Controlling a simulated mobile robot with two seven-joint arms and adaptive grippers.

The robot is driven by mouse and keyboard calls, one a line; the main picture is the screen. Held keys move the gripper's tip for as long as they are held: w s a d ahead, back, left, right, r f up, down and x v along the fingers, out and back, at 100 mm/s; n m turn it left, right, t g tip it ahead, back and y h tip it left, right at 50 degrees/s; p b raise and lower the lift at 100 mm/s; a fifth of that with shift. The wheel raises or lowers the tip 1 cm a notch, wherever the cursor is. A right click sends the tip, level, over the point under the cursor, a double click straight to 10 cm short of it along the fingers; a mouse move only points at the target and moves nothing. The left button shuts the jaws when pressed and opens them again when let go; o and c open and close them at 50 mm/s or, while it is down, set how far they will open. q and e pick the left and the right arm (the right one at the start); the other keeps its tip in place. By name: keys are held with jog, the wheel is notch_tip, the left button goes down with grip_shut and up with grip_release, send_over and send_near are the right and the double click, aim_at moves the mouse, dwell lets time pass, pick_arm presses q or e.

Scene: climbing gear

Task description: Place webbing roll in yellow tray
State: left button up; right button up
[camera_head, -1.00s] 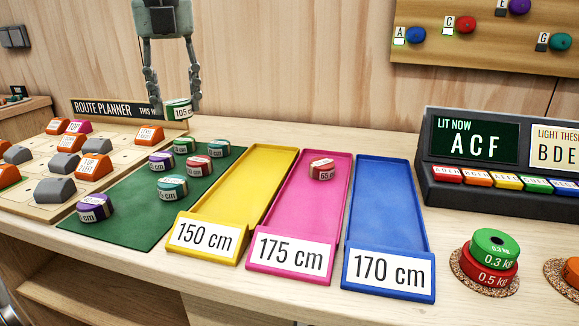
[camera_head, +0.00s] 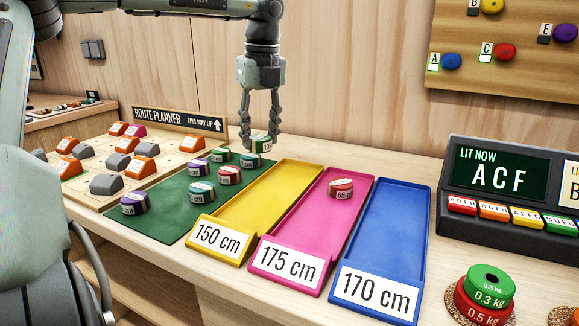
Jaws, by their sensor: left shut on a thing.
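My left gripper (camera_head: 260,138) points down at the back of the counter, shut on a green webbing roll (camera_head: 261,144) with a white label. The roll shows beyond the back right corner of the green mat (camera_head: 165,226), just left of the yellow tray's far end. The yellow tray (camera_head: 262,205), labelled 150 cm, is empty. Several other rolls sit on the mat, among them a teal one (camera_head: 201,192), a red one (camera_head: 229,175) and a purple one (camera_head: 134,204). My right gripper is not in view.
The pink tray (camera_head: 310,222), labelled 175 cm, holds a red roll (camera_head: 341,189). The blue tray (camera_head: 392,225), labelled 170 cm, is empty. The route planner board (camera_head: 104,185) with blocks stands left of the mat. A display console (camera_head: 510,190) and stacked weights (camera_head: 485,295) are at the right.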

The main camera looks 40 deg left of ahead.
pick_arm(q)
jog(key=w+d+f, duration=0.1)
jog(key=w+d, duration=0.1)
jog(key=w+d+f, duration=0.2)
jog(key=shift+d+f, duration=0.15)
jog(key=shift+f, duration=0.15)
notch_tip(320, 180, down, 3)
jog(key=shift+f+p, duration=0.1)
jog(key=shift+p, duration=0.35)
jog(key=shift+f, duration=0.3)
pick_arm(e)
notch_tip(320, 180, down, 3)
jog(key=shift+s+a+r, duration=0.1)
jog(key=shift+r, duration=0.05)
pick_arm(q)
jog(key=shift+f, duration=0.1)
